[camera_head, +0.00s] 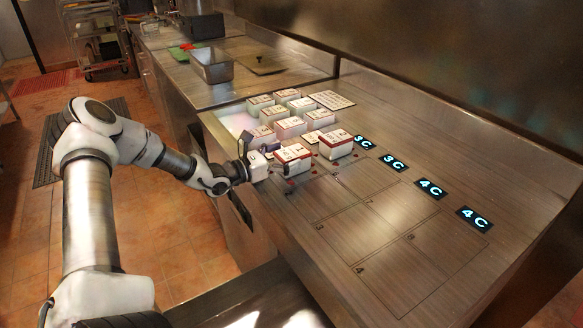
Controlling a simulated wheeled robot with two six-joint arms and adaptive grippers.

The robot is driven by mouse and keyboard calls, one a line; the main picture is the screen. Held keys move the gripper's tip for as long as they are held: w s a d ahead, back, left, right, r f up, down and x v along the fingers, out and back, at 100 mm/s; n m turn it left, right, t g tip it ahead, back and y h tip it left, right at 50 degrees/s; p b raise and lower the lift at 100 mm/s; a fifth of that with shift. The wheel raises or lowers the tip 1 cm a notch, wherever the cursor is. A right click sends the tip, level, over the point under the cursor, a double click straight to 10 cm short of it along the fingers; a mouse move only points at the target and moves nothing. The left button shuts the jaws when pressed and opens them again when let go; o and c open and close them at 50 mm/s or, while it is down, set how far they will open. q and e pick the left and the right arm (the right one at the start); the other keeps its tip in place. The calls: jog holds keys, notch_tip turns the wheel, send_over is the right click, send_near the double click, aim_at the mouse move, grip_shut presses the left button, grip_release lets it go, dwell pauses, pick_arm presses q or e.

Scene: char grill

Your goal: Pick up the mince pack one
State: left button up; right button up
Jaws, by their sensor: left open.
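Several small packs with printed white lids stand in rows on the steel counter. Two packs with red edging are nearest: one front-left (292,154) and one to its right (336,141). The label print is too small to tell which one is mince pack one. My left gripper (279,168) is open, low over the counter at the near left side of the front-left pack. Its fingers are small and partly merge with the pack, so I cannot tell whether they touch it. My right gripper is not in view.
Lit displays reading 3C and 4C (430,188) run along the counter to the right. The counter's front part with lidded panels (370,240) is clear. A steel pan (212,66) stands on the far counter, and a wheeled rack (97,45) stands at the back left.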

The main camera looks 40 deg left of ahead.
pick_arm(q)
jog(key=shift+w+d, duration=0.35)
jog(key=shift+w, duration=0.2)
jog(key=shift+w+d+r, duration=0.15)
jog(key=shift+d+r, duration=0.2)
jog(key=shift+a, duration=0.1)
jog(key=shift+a+f, duration=0.15)
jog(key=c, duration=1.5)
jog(key=shift+o, duration=0.2)
